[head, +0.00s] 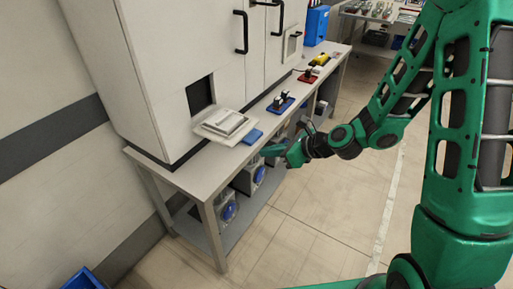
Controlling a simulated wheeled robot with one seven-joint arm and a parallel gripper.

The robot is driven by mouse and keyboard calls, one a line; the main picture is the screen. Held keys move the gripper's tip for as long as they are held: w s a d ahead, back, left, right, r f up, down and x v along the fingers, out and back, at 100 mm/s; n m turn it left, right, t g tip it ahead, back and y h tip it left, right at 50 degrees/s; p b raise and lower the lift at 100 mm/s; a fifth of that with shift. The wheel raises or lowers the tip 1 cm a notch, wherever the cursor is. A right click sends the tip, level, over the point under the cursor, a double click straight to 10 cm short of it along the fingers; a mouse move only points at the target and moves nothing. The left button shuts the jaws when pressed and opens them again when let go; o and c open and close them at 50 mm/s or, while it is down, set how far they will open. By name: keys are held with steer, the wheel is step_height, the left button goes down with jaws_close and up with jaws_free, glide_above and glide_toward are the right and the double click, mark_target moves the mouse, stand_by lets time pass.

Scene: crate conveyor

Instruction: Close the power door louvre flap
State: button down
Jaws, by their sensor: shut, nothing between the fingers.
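The louvre flap (225,124) is a pale, framed panel on the near door of the white cabinet. It is folded down and sticks out nearly flat below a dark rectangular opening (200,95). My gripper (268,150) is green and shut. It is to the right of the flap and a little lower in the picture, at the front edge of the bench, apart from the flap. Its fingertips are small in view, and nothing shows between them.
The cabinet (150,70) stands on a grey bench (185,178). A blue block (252,137) lies beside the flap. Blue (281,103), red (308,77) and yellow (320,60) items line the bench. Black door handles (241,32) stick out. The floor in front is clear.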

steer(key=w+a+f, duration=0.1)
steer(key=w+a, duration=0.4)
steer(key=a, duration=0.1)
steer(key=shift+w+a, duration=0.2)
steer(key=shift+a, duration=0.2)
steer(key=shift+f, duration=0.1)
stand_by(0.4)
steer(key=shift+d, duration=0.1)
